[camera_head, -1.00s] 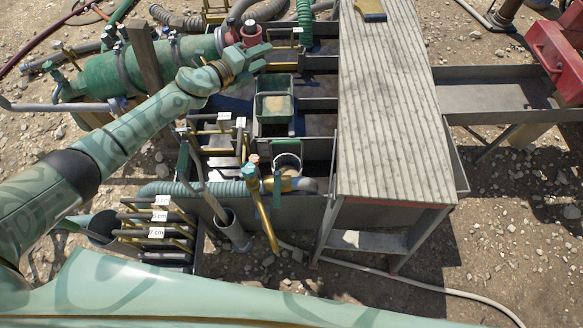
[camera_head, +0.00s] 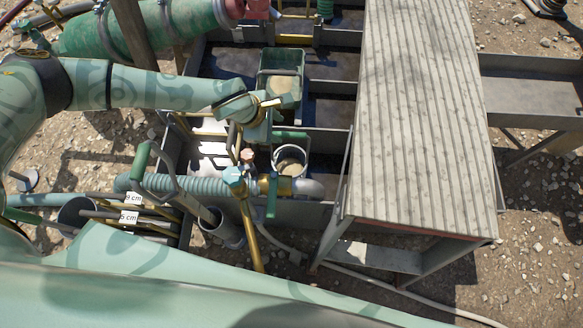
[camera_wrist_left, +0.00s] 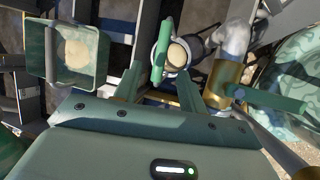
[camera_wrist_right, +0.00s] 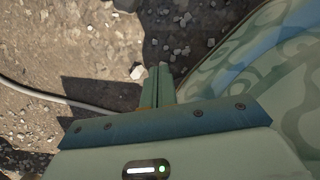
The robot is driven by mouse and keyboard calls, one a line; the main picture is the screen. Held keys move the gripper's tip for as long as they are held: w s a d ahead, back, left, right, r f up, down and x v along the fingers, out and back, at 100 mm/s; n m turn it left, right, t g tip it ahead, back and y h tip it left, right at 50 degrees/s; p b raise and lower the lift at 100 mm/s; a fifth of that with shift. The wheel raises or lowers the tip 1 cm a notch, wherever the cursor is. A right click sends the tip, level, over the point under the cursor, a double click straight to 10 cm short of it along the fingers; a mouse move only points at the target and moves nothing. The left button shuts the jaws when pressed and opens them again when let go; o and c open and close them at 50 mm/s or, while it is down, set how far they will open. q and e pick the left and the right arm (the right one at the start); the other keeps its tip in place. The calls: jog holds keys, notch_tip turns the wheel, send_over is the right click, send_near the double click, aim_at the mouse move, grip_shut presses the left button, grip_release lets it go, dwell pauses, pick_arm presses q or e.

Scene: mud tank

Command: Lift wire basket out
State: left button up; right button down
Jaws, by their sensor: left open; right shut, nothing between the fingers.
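The round grey container (camera_head: 290,160) with sandy contents and a green handle bar (camera_head: 290,135) seems to be the wire basket; no mesh can be made out. It sits in the tank, and also shows in the left wrist view (camera_wrist_left: 179,53) with its handle (camera_wrist_left: 162,50). My left gripper (camera_head: 265,125) is open and empty, above and just left of the handle. In the left wrist view its fingers (camera_wrist_left: 158,82) point toward the handle, whose near end appears between them; the height gap cannot be told. My right gripper (camera_wrist_right: 158,85) is shut and empty over gravelly ground.
A green rectangular bin (camera_head: 281,80) with sand stands behind the container. A brass valve pipe (camera_head: 268,184) with a green lever runs close in front. A ribbed teal hose (camera_head: 190,184) lies to the left. A grey plank deck (camera_head: 420,110) covers the right side.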

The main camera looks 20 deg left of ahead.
aim_at(289, 134)
pick_arm(q)
jog(key=b+x, duration=0.1)
jog(key=x, duration=0.2)
jog(key=shift+b+x, duration=0.8)
jog(key=shift+x, duration=0.05)
jog(key=b+x, duration=0.2)
jog(key=x, duration=0.1)
jog(key=shift+d+r, duration=0.15)
jog(key=shift+d, duration=0.1)
pick_arm(e)
jog(key=w+n+t+h, duration=0.1)
jog(key=w+n, duration=0.1)
jog(key=w, duration=0.9)
jog(key=shift+w+r, duration=0.2)
jog(key=shift+r, duration=0.05)
pick_arm(q)
jog(key=shift+c, duration=0.3)
pick_arm(e)
jog(key=shift+d, duration=0.1)
pick_arm(q)
grip_shut()
jog(key=shift+r, duration=0.1)
